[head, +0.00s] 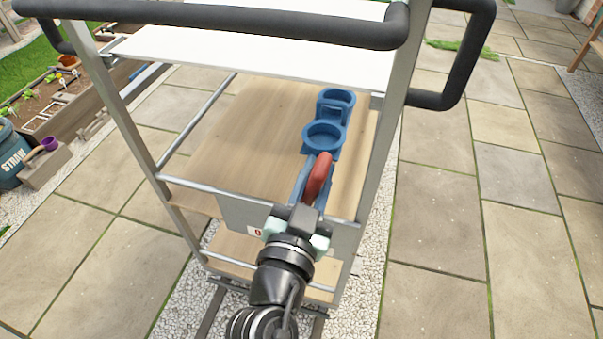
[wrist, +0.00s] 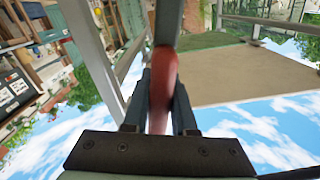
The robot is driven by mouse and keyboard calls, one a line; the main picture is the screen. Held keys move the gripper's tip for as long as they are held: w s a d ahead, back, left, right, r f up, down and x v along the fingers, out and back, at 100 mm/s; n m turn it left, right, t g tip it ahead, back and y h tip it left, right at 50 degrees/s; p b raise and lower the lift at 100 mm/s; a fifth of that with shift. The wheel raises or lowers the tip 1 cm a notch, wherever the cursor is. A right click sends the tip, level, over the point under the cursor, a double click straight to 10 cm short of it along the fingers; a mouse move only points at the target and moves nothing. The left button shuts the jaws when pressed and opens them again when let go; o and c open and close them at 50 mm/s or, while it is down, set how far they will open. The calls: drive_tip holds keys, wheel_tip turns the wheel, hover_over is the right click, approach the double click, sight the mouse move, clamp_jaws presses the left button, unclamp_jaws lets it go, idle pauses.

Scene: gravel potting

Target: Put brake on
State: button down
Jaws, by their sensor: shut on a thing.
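A red lever (head: 319,176) stands up at the near edge of the cart, above a grey plate (head: 235,212) with a small label (head: 256,231) marked "0". My gripper (head: 312,196) reaches in from below and is shut on the red lever. In the wrist view, the lever (wrist: 163,80) runs upright between the two fingers of my gripper (wrist: 162,100). The lever's lower end is hidden by my gripper in the head view.
The cart has a wooden shelf (head: 235,130), a white top (head: 250,50), metal posts and a black handle bar (head: 240,24). A blue two-ring holder (head: 323,134) sits on the shelf beyond the lever. Paving (head: 450,210) is open on the right. A planter (head: 60,115) stands far left.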

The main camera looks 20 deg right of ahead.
drive_tip(key=shift+s+d+f, duration=0.1)
drive_tip(key=shift+d, duration=0.05)
drive_tip(key=c, duration=0.7)
unclamp_jaws()
drive_tip(key=b+v, duration=0.2)
drive_tip(key=v, duration=1.1)
